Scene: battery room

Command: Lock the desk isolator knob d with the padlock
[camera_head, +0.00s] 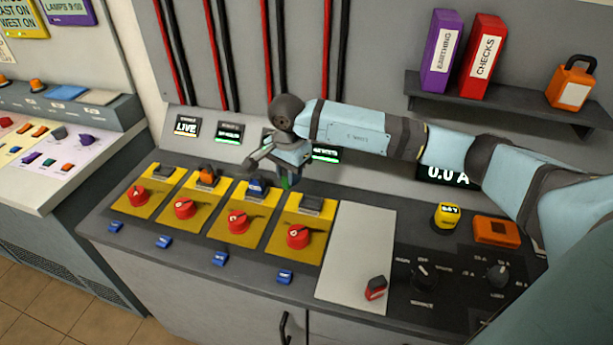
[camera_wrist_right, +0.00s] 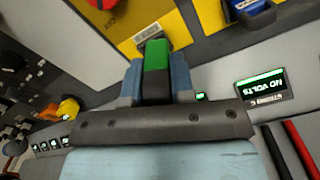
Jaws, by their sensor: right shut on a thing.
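Several yellow isolator plates stand in a row on the desk, each with a red knob. The rightmost red knob (camera_head: 298,236), apparently d, sits on the rightmost yellow plate (camera_head: 279,246), with a dark block (camera_head: 312,203) at its back edge. My right gripper (camera_head: 286,178) is above the desk behind that plate, shut on a green block, apparently the padlock. The green block (camera_wrist_right: 156,55) shows between the fingers in the wrist view, near the yellow plate (camera_wrist_right: 115,25); its shackle cannot be made out. It looks apart from the knob. My left gripper is not in view.
An orange piece (camera_head: 208,176) and a blue piece (camera_head: 257,188) sit at the backs of the middle plates. Small blue tags (camera_head: 285,277) line the front. A red block (camera_head: 375,289) lies on the pale panel (camera_head: 352,250). Small displays (camera_head: 187,126) stand behind.

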